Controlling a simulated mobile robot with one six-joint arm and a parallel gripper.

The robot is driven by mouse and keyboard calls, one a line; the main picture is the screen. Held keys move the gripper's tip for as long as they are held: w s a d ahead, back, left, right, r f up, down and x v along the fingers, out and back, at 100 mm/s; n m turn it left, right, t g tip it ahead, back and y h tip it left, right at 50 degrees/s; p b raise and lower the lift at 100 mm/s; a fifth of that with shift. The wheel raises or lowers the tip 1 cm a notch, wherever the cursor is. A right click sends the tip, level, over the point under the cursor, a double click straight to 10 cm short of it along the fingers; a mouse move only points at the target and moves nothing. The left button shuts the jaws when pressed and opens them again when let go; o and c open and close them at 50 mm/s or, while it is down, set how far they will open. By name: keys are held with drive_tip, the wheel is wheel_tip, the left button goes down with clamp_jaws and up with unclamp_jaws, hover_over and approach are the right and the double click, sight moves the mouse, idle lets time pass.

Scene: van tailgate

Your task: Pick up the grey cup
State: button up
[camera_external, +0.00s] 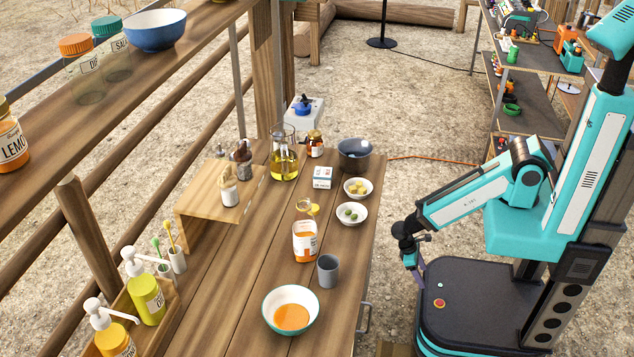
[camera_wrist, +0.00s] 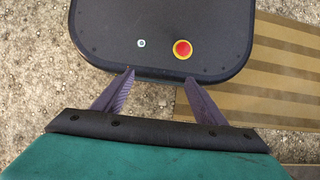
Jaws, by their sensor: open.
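The grey cup (camera_external: 328,271) stands upright on the wooden table, near its right edge, in the external view. My gripper (camera_external: 418,272) hangs beyond the table's right edge, to the right of the cup and apart from it, pointing down. In the wrist view my gripper (camera_wrist: 157,80) shows two purple fingers spread wide with nothing between them. The cup is not in the wrist view.
A white bowl with orange contents (camera_external: 290,310) sits left of and nearer than the cup. An orange-labelled jar (camera_external: 305,240) stands just behind it. Small bowls (camera_external: 352,214) and a dark bowl (camera_external: 355,155) lie farther back. My base (camera_wrist: 160,35) is below my gripper.

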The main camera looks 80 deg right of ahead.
drive_tip(key=shift+r, duration=0.1)
drive_tip(key=w+d+r+n+t+h+p, duration=0.2)
drive_tip(key=w+r+n+t+h+p, duration=0.15)
drive_tip(key=r+n+h+p, duration=0.55)
drive_tip(key=w+a+r+n+t+h+p, duration=0.2)
drive_tip(key=w+a+r+n+t, duration=0.25)
drive_tip(key=r, duration=0.45)
drive_tip(key=w+a+r+n+t+h+p, duration=0.1)
drive_tip(key=w+a+r+n+t+h, duration=0.1)
drive_tip(key=w+a+r+n+t, duration=0.5)
drive_tip(key=s+a+r+n+t+y+p, duration=0.2)
drive_tip(key=a+r+n+t+y+p, duration=0.4)
drive_tip(key=a+r, duration=1)
drive_tip(key=w+a+r+n+y+b, duration=0.1)
drive_tip(key=w+a+r+n+y, duration=0.1)
drive_tip(key=a, duration=0.5)
drive_tip(key=w+a+r+n+t+y+b, duration=0.1)
drive_tip(key=w+a+r+n+y, duration=0.1)
drive_tip(key=a+r+n+y, duration=0.2)
drive_tip(key=w+a+r+n+t+y+b, duration=0.1)
drive_tip(key=w+a+r+n+y+b, duration=0.1)
drive_tip(key=a, duration=0.8)
wheel_tip(320, 180, up, 2)
drive_tip(key=shift+w+a+r+n+y, duration=0.1)
drive_tip(key=shift+w+a+n+y, duration=0.05)
drive_tip(key=shift+n+y, duration=0.95)
